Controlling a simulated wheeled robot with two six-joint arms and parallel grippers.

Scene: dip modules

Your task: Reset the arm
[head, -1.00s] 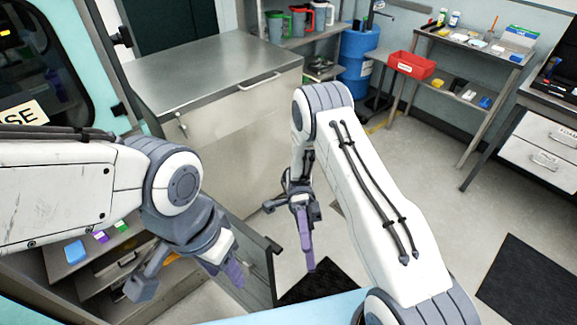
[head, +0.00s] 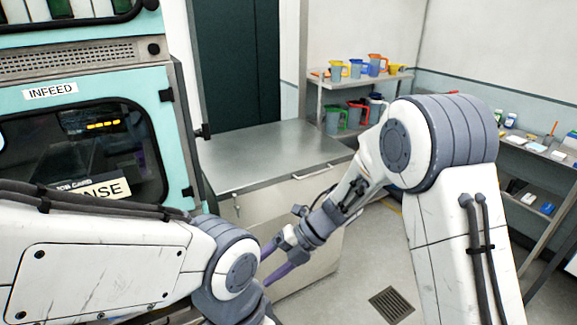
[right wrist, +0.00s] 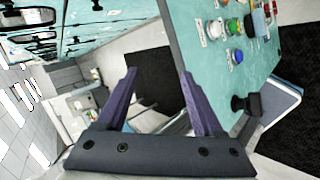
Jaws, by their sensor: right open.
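My right arm (head: 445,215) comes up from the lower right of the head view and bends at a raised joint. Its forearm slopes down to the left. My right gripper (head: 273,262) is in front of the steel cabinet, with its purple fingers apart. In the right wrist view, the right gripper (right wrist: 159,73) is open with nothing between its fingers. My left arm (head: 110,262) reaches in from the left edge of the head view. Its wrist is at the bottom, and the left gripper is out of frame.
A steel cabinet (head: 265,155) stands behind the right gripper. A teal machine (head: 90,100) with a dark window is at left. Shelves with jugs (head: 348,85) are at the back. The right wrist view shows a teal panel with coloured buttons (right wrist: 235,40).

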